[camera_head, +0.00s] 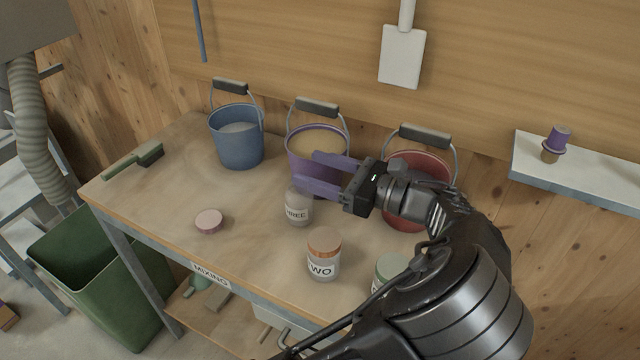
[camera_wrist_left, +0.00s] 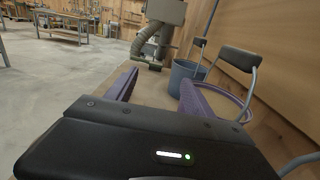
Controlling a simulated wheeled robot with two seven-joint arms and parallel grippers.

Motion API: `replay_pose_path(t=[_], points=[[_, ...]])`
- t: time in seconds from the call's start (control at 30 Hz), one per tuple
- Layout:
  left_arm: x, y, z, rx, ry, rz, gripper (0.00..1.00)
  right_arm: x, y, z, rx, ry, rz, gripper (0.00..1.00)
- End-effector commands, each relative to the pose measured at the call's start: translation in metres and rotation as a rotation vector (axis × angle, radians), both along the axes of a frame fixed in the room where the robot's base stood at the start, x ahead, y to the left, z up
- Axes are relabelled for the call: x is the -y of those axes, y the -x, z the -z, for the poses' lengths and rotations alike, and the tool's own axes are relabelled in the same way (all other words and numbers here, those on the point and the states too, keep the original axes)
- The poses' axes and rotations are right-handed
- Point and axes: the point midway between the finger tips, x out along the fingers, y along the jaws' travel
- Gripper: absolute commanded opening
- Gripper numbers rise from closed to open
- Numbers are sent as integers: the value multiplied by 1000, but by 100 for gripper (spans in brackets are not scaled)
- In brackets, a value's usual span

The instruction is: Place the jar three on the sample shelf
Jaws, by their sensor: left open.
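Jar three (camera_head: 298,210) stands upright on the wooden mixing table (camera_head: 155,205). It is pale, its label reads "THREE", and no lid shows on it. My left gripper (camera_head: 310,171) is open and empty, its purple fingers pointing left in the head view. The lower finger overlaps the jar's top in the picture; whether they touch I cannot tell. In the left wrist view the open fingers (camera_wrist_left: 158,82) show with no jar between them. A pale wall shelf (camera_head: 600,190), likely the sample shelf, is at the right. My right gripper is not in view.
A pink lid (camera_head: 209,221) lies left of the jar. Jar two (camera_head: 323,262) and a green-lidded jar (camera_head: 391,268) stand in front. Blue (camera_head: 237,148), purple (camera_head: 300,160) and red (camera_head: 405,215) buckets line the back. A small purple-topped item (camera_head: 558,138) occupies the shelf's left end.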

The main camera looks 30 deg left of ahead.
Motion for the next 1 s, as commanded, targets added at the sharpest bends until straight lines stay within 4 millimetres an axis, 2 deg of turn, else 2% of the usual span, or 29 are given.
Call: replay_pose_path(t=[0.53, 0.67, 0.93, 1.0], points=[[0, 0, 6, -2, 1, -1, 61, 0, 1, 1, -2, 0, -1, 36], [-1, 0, 22, -4, 0, -2, 61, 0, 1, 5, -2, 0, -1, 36], [-1, 1, 79, -4, 0, -2, 61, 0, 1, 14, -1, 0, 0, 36], [-8, 2, 83, -1, 4, -6, 61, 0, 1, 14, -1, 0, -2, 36]])
